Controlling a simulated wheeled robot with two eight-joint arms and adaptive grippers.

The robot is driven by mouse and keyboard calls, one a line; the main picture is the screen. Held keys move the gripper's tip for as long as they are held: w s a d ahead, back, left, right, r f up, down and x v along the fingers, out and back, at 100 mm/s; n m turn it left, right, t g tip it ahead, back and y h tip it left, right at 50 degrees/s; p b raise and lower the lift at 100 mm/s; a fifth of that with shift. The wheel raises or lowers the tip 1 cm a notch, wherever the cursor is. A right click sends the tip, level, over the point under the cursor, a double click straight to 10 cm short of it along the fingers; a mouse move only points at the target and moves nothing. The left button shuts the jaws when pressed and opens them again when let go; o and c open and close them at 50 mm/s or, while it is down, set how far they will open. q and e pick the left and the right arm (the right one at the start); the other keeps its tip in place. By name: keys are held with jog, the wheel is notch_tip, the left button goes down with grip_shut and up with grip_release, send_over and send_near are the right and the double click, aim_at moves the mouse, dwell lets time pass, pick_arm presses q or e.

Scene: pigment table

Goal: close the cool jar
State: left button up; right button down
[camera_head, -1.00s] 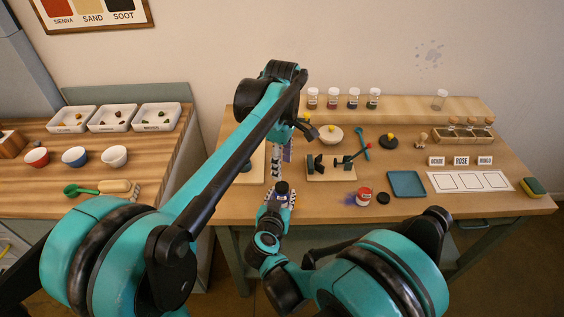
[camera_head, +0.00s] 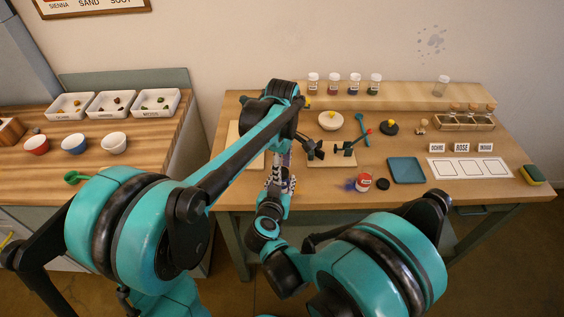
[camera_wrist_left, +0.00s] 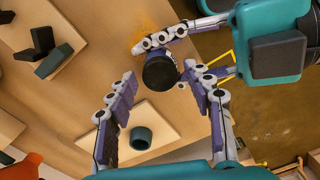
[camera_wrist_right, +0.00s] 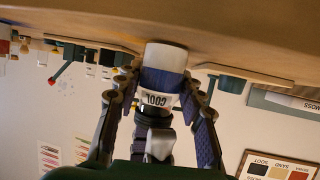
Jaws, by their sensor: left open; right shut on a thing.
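The cool jar (camera_wrist_right: 160,82), with a white body, blue band and COOL label, is gripped between the fingers of my right gripper (camera_wrist_right: 155,90). The right wrist view shows it upside down. Its round black top (camera_wrist_left: 160,72) faces the left wrist camera; I cannot tell whether that is a fully seated lid. My left gripper (camera_wrist_left: 170,115) is open, its fingers apart, with the black top beyond and between them. In the head view the left gripper (camera_head: 284,160) is directly above the right gripper (camera_head: 276,185), and the jar is hidden there.
A wooden stand with black blocks (camera_head: 330,156) is right of my grippers. A blue tray (camera_head: 406,170) lies farther right. A dark teal cylinder (camera_wrist_left: 140,138) sits on a pale board.

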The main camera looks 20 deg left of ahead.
pick_arm(q)
grip_shut()
jog(key=m, duration=0.6)
jog(key=shift+m, duration=0.3)
jog(key=m, duration=0.4)
jog(key=shift+m, duration=0.4)
jog(key=m, duration=0.4)
jog(key=shift+m, duration=0.3)
jog(key=m, duration=0.4)
jog(key=shift+m, duration=0.3)
jog(key=m, duration=0.7)
jog(key=shift+f, duration=0.1)
jog(key=shift+o, duration=0.5)
grip_release()
